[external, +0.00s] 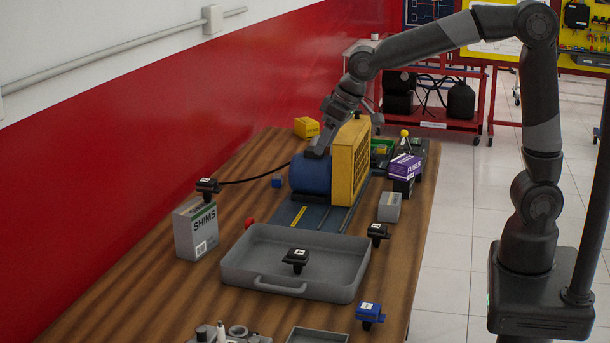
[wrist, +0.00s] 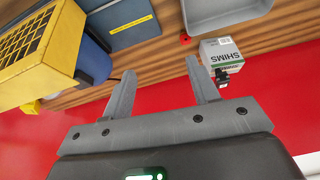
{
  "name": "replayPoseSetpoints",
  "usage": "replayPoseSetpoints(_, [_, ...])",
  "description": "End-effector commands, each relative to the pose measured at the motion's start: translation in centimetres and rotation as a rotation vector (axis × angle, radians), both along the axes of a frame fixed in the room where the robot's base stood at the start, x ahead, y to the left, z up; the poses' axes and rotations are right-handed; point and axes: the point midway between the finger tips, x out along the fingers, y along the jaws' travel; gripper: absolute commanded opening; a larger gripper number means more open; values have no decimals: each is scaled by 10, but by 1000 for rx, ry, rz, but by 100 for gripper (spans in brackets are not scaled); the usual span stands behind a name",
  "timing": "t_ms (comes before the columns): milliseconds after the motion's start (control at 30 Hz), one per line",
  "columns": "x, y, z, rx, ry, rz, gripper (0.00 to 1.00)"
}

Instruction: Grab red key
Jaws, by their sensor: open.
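A small red object (external: 249,222), the only red piece I see on the bench, lies on the wood between the SHIMS box and the grey tray. It also shows in the wrist view (wrist: 185,38), beyond my fingertips and close to the tray. It is too small to make out its shape as a key. My gripper (wrist: 160,70) is open with nothing between its fingers. In the external view my gripper (external: 318,150) is above the blue motor (external: 310,174), apart from the red object, and its fingertips are hard to see.
The grey SHIMS box (external: 196,229) carries a black plug-like piece. The grey tray (external: 296,262) holds another. A yellow grille (external: 350,160) stands beside the motor. A blue piece (external: 369,313) lies near the front. The red wall borders the bench's left side.

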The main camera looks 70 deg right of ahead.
Motion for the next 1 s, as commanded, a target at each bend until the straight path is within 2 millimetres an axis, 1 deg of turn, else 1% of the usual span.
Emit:
replayPoseSetpoints(33, [17, 6, -11, -3, 9, -1, 55])
replayPoseSetpoints(167, [58, 20, -36, -10, 17, -9, 55])
replayPoseSetpoints(200, [70, 24, -45, -13, 20, -12, 55])
replayPoseSetpoints(300, [98, 36, -68, -19, 26, -15, 55])
replayPoseSetpoints(400, [120, 46, -89, -25, 29, -19, 55])
replayPoseSetpoints(500, [136, 55, -106, -29, 30, -22, 55])
replayPoseSetpoints(600, [145, 59, -116, -34, 29, -23, 55])
replayPoseSetpoints(767, [153, 61, -131, -35, 30, -23, 55])
replayPoseSetpoints(900, [161, 60, -152, -35, 31, -23, 55])
replayPoseSetpoints(1000, [166, 59, -164, -34, 31, -23, 55])
